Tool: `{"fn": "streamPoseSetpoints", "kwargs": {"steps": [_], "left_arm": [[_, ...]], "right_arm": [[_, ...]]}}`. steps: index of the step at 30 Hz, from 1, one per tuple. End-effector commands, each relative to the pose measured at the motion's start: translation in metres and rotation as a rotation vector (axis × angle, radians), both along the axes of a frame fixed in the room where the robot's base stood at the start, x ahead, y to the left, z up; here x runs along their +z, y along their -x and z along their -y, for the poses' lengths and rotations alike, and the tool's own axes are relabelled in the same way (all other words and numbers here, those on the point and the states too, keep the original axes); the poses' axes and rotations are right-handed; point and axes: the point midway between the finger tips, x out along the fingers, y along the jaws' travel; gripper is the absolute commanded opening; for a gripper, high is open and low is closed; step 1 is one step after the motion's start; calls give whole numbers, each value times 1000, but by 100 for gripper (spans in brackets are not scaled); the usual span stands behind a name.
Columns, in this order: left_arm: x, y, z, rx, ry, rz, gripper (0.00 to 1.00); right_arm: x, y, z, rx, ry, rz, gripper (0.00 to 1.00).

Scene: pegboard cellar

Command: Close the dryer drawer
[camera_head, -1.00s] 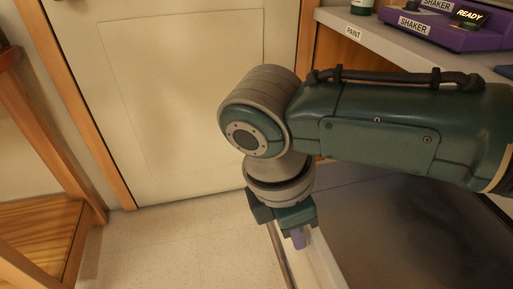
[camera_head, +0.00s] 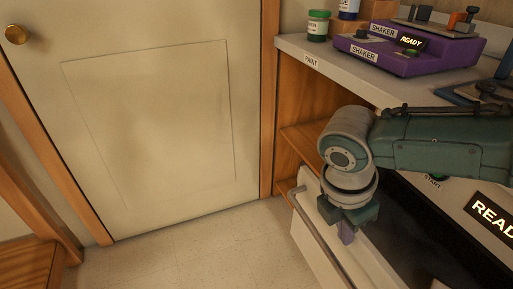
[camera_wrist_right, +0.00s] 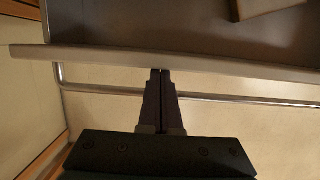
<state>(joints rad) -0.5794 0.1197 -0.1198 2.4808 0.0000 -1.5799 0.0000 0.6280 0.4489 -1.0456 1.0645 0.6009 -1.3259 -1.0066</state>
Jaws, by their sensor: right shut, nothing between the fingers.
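The dryer drawer's pale front (camera_head: 314,240), with a metal bar handle (camera_head: 319,232), stands out from under the counter in the head view. The drawer is open, with its dark interior (camera_head: 415,240) showing behind the front. My right gripper (camera_head: 347,236) points down at the drawer front, its fingers shut and empty. In the right wrist view, the closed fingertips (camera_wrist_right: 161,72) are at the drawer front's top edge (camera_wrist_right: 100,54), and the handle bar (camera_wrist_right: 230,98) runs behind the fingers. I cannot tell whether they touch the front. My left gripper is not in view.
The counter (camera_head: 340,72) above holds a purple shaker unit (camera_head: 400,57) and small paint jars (camera_head: 318,26). A dryer panel (camera_head: 490,208) reads READY. A tan object (camera_wrist_right: 268,8) lies inside the drawer. A closed door (camera_head: 150,120) and clear floor (camera_head: 200,260) are at left.

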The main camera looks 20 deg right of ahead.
Motion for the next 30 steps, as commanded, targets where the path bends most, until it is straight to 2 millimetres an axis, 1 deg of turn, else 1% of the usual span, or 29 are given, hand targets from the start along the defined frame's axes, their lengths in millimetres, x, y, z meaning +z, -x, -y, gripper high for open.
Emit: {"fn": "streamPoseSetpoints", "kwargs": {"steps": [1, 6, 9, 12, 18, 30], "left_arm": [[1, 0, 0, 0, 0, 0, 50], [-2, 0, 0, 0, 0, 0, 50], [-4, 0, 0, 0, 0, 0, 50], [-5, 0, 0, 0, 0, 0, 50], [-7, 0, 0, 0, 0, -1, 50], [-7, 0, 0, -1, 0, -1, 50]], "right_arm": [[0, 0, 15, -6, 5, -2, 0], [-1, -1, 51, -5, 4, -2, 0], [-2, -2, 67, -3, 3, -1, 0], [-2, -2, 79, -2, 1, -1, 0], [-1, -3, 91, -1, 0, -1, 0], [-1, -3, 93, 0, -1, 0, 0]]}}
